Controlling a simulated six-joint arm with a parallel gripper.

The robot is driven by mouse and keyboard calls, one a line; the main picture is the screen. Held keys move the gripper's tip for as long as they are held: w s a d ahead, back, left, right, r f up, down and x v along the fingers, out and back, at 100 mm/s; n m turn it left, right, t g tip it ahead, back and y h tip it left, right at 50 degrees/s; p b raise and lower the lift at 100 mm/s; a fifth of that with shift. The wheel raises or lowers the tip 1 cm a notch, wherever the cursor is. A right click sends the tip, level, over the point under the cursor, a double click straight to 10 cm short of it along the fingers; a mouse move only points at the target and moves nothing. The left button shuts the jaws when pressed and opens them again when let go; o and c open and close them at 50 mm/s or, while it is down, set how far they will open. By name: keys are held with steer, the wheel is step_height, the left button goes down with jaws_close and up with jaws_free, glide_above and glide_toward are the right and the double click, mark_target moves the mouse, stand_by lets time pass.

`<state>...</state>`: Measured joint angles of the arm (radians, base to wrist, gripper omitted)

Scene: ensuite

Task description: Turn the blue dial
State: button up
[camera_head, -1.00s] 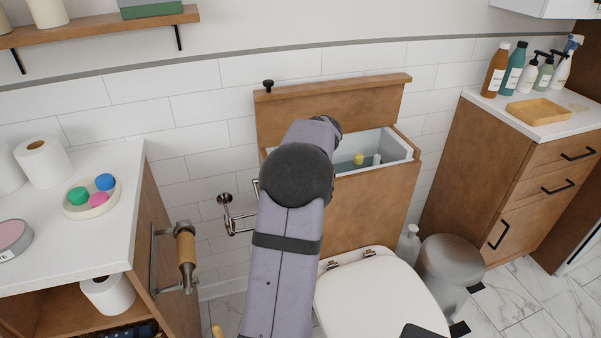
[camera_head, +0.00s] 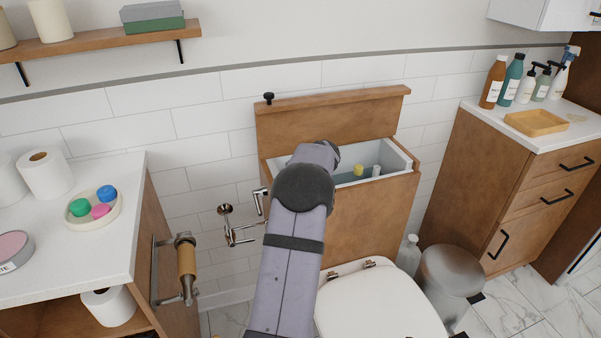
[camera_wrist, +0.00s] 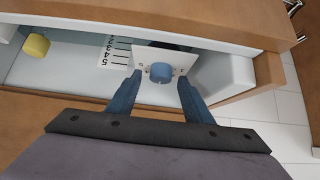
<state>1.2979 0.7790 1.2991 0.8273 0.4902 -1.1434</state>
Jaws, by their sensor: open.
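The blue dial (camera_wrist: 161,72) shows in the wrist view, mounted on a white plate (camera_wrist: 147,55) inside the open toilet cistern. My gripper (camera_wrist: 160,82) is open, with one blue finger on each side of the dial. The fingertips are close to the dial's sides; I cannot tell whether they touch it. In the head view my arm reaches toward the left part of the cistern (camera_head: 398,157) and hides the dial and my gripper.
A yellow knob (camera_wrist: 36,45) stands left of the dial, beside a numbered scale (camera_wrist: 115,50). The wooden lid (camera_head: 330,118) stands raised behind the cistern. The closed toilet seat (camera_head: 375,305) is in front.

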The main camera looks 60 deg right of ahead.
steer(key=shift+w+d+f, duration=0.2)
steer(key=shift+w+f, duration=0.05)
steer(key=c, duration=1.1)
steer(key=shift+o, duration=0.2)
